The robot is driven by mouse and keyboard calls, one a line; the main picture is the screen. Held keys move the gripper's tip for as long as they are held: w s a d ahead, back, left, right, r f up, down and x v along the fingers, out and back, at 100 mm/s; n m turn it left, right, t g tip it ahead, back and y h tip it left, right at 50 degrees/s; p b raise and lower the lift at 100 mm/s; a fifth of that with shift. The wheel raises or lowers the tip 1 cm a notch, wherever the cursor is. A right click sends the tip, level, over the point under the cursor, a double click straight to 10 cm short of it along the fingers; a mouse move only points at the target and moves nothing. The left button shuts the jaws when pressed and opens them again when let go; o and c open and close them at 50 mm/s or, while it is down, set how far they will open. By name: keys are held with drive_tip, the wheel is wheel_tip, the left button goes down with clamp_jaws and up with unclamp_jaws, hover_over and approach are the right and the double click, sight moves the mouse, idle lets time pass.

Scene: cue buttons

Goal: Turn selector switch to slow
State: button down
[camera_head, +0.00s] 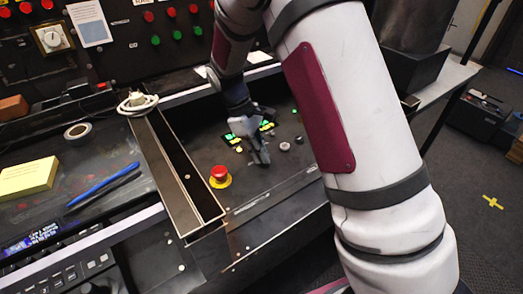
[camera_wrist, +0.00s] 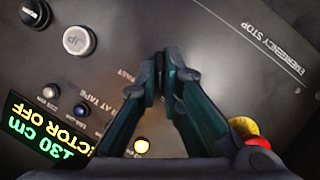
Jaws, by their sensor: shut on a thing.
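My gripper (camera_head: 262,160) is down at the dark sloped control panel (camera_head: 250,205), and its fingertips also show in the wrist view (camera_wrist: 160,80). The two dark green fingers are nearly together at the tips, shut on the selector switch. The switch itself is hidden between and under the fingertips. A label that reads "FAST" is printed just left of the fingertips in the wrist view. I cannot see the "slow" label or which way the switch points.
A red emergency stop button (camera_head: 219,173) on a yellow ring is left of my gripper. A raised channel (camera_head: 180,175) borders the panel's left.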

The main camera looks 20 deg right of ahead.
drive_tip(key=m+y+p, duration=0.1)
drive_tip(key=m, duration=0.2)
drive_tip(key=m+g+y+p, duration=0.1)
drive_tip(key=m, duration=0.2)
drive_tip(key=shift+w+d, duration=0.15)
idle(0.4)
drive_tip(key=c, duration=1.7)
unclamp_jaws()
drive_tip(key=shift+v, duration=6)
drive_tip(key=shift+d, duration=0.15)
